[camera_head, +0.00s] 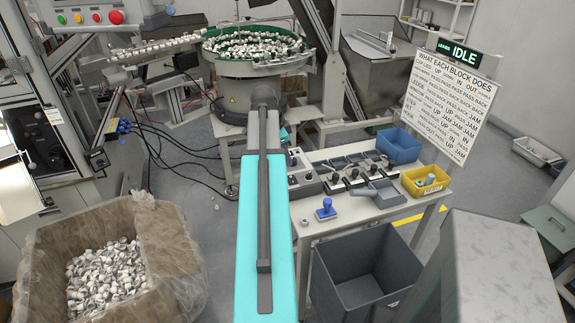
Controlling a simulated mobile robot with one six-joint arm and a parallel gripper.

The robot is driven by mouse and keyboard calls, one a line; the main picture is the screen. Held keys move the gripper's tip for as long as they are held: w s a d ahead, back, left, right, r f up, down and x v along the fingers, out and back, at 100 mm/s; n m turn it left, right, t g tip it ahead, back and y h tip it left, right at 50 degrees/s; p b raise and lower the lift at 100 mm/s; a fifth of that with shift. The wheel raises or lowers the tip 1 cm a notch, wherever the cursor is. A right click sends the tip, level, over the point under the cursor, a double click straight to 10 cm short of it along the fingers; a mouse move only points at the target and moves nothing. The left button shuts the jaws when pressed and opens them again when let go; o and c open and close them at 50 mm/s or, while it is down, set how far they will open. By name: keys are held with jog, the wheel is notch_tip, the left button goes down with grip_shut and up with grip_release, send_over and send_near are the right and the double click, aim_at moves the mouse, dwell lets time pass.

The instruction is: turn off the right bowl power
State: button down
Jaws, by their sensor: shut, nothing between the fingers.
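A vibratory bowl (230,72) with a green rim, full of white and dark caps, stands at the back centre. It is the only bowl I can make out. Grey control boxes with small knobs and switches (303,180) sit at the left end of the white table, beside the teal track. Their labels and switch positions are too small to read, so I cannot tell which is the right bowl's power. My gripper is not in view.
A teal track (254,215) with a dark bar runs up the middle. The white table (345,221) holds dark blocks, a blue stamp-like piece (325,209), and blue (398,146) and yellow (425,182) bins. A grey bin (358,272) stands below; a cap-filled box (105,280) stands left.

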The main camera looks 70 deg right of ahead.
jog(key=b+v, duration=0.1)
jog(key=v, duration=0.5)
jog(key=shift+w+r, duration=0.1)
jog(key=shift+r, duration=0.1)
dwell(0.4)
jog(key=shift+w+d+p, duration=0.15)
jog(key=shift+d+p, duration=0.55)
jog(key=shift+p, duration=0.2)
jog(key=shift+f, duration=0.1)
jog(key=p, duration=0.3)
send_over(292, 177)
jog(key=a, duration=0.1)
jog(key=shift+w+a+f, duration=0.1)
jog(key=shift+f, duration=2.2)
jog(key=shift+w+f, duration=0.1)
jog(key=shift+f, duration=2.2)
jog(key=shift+w+d+f+p, duration=0.1)
jog(key=shift+f+p, duration=0.2)
jog(key=shift+f, duration=0.7)
jog(key=shift+w+d+f+p, duration=0.1)
jog(key=shift+f+p, duration=0.2)
jog(key=shift+f, duration=0.7)
